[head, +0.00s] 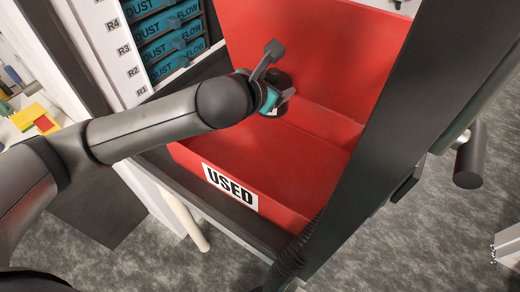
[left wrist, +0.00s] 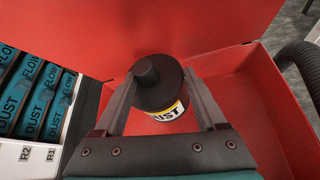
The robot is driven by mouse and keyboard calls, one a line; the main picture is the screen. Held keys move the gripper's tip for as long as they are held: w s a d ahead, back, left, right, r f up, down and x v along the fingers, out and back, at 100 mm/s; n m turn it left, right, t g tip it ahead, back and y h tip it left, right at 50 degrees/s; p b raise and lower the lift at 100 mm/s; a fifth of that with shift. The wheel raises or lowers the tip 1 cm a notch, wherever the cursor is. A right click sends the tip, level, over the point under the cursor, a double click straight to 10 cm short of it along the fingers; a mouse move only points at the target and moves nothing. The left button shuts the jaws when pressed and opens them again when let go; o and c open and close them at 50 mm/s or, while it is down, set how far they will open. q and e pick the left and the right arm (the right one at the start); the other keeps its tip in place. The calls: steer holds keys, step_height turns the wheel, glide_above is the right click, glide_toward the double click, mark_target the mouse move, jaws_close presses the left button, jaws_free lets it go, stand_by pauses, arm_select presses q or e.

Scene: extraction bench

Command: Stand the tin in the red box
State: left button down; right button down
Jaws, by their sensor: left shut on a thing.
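The red box (head: 215,168) stands open with a white "USED" label on its front and its red lid raised behind. In the left wrist view its red floor (left wrist: 235,100) looks bare around the tin. The tin (left wrist: 168,108) has a black top with a round knob and a yellow and white label reading "DUST". My left gripper (left wrist: 160,98) is shut on it, one finger on each side. In the head view my left gripper (head: 274,84) is over the back part of the box, mostly hiding the tin. I cannot tell whether the tin touches the floor. My right gripper is not in view.
A rack of teal "DUST FLOW" cartridges (head: 170,40) with labels R1 to R4 stands left of the box. A dark post (head: 410,110) rises close on the right. A black ribbed hose (head: 290,262) runs by the front right corner.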

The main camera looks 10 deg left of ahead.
arm_select(q)
steer(key=shift+f+b, duration=1.25)
steer(key=shift+f, duration=7.2)
steer(key=shift+f, duration=0.15)
jaws_free()
steer(key=shift+s+r, duration=0.3)
steer(key=shift+s, duration=0.15)
steer(key=p+v, duration=0.1)
steer(key=v, duration=1)
